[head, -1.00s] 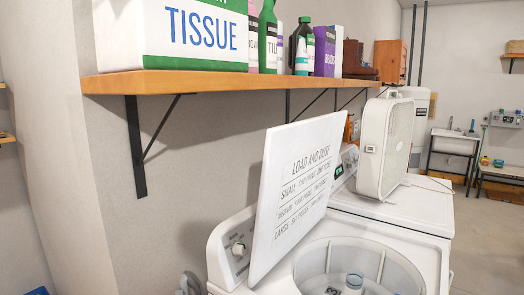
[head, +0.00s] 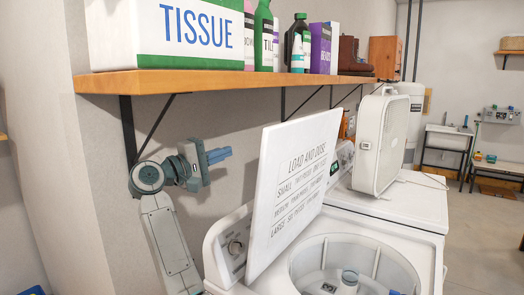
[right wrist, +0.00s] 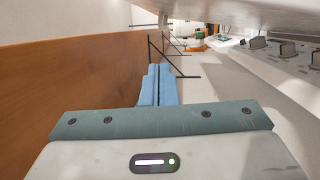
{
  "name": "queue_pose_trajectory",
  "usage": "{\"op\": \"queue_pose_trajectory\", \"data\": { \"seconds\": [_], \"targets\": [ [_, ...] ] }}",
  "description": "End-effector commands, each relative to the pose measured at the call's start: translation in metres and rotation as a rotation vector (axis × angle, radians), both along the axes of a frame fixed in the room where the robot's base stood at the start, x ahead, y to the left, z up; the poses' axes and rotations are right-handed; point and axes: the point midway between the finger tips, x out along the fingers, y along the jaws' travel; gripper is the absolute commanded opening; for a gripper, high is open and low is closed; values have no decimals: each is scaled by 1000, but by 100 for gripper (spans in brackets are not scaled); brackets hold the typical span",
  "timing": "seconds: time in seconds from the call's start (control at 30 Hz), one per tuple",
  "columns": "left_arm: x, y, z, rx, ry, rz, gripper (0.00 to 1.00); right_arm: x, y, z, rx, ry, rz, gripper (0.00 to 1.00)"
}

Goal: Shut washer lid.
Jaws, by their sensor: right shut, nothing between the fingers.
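The washer lid (head: 290,180) is a white panel printed "LOAD AND DOSE", raised and leaning up over the open tub of the white washer (head: 308,254) in the head view. The tub and its blue-topped agitator show below it. My right gripper (head: 218,155) is left of the lid's upper part, under the shelf, its blue fingers pointing right toward the lid with a gap between. In the right wrist view its fingers (right wrist: 158,88) are together with nothing between them. My left gripper is out of view.
A wooden shelf (head: 230,82) with a tissue box (head: 178,34) and bottles runs above, on black brackets; it also fills the left of the right wrist view (right wrist: 60,85). A white box fan (head: 380,145) stands on the machine behind.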

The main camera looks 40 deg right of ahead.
Motion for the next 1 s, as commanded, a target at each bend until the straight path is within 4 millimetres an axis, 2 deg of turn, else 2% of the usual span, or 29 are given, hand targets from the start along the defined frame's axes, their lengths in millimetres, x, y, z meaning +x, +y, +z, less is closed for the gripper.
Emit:
{"op": "queue_pose_trajectory", "data": {
  "seconds": [0.1,0.27,0.37,0.77,1.0],
  "targets": [
    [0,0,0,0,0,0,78,0,4,6,116,-106,-6,0],
    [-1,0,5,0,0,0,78,0,-1,6,159,-143,-14,0],
    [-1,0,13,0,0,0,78,0,-14,8,157,-141,-17,0],
    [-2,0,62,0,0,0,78,3,-99,8,152,-136,-17,0],
    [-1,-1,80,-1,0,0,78,-26,-104,0,155,-139,-14,0]
  ]
}}
